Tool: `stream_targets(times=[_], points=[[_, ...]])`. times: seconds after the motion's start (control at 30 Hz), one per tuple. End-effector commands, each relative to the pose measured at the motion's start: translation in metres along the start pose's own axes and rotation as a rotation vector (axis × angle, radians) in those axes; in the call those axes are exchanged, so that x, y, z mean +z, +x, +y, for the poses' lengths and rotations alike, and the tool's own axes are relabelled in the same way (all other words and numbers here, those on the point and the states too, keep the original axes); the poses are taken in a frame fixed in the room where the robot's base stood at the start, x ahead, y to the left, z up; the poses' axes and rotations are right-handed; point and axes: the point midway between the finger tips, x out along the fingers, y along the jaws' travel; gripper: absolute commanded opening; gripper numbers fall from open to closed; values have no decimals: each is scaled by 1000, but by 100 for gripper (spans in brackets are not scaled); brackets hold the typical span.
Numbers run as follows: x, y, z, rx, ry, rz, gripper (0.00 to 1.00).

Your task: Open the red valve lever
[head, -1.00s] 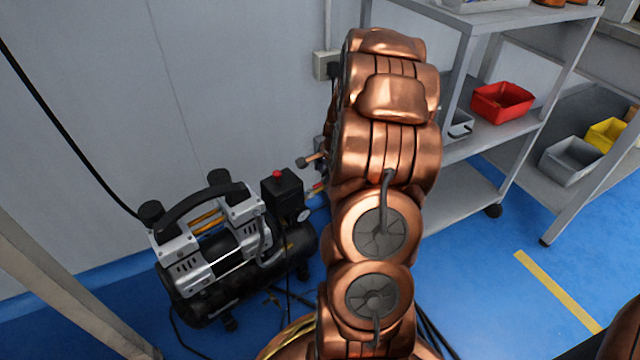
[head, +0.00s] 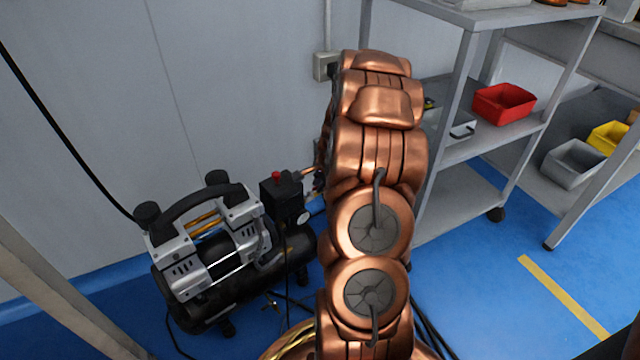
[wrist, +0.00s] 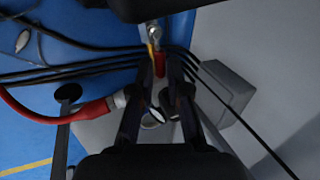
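In the wrist view, a small red piece, likely the red valve lever (wrist: 160,64), shows between my fingertips, beside a yellow-brass part and a metal fitting (wrist: 154,32). My gripper (wrist: 160,68) has its two dark fingers apart, one on each side of the red piece. I cannot tell whether they touch it. The fingers hide the parts behind them. In the head view my copper-coloured arm hides the gripper and the lever.
A red hose (wrist: 88,112) with a metal coupling and several black cables (wrist: 75,70) run close to the fingers. A grey box (wrist: 222,92) sits at their right. The air compressor (head: 215,250) stands left of my arm; a grey shelf (head: 470,185) stands right.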

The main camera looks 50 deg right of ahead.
Motion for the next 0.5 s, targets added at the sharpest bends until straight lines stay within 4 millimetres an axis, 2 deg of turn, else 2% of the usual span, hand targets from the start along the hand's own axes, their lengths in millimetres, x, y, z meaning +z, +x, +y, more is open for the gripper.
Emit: stream_targets(times=[0.03,0.1,0.5], points=[[0,0,0,0,0,0,7],[0,0,0,0,0,0,0],[0,-1,-2,1,-36,-18,0]])
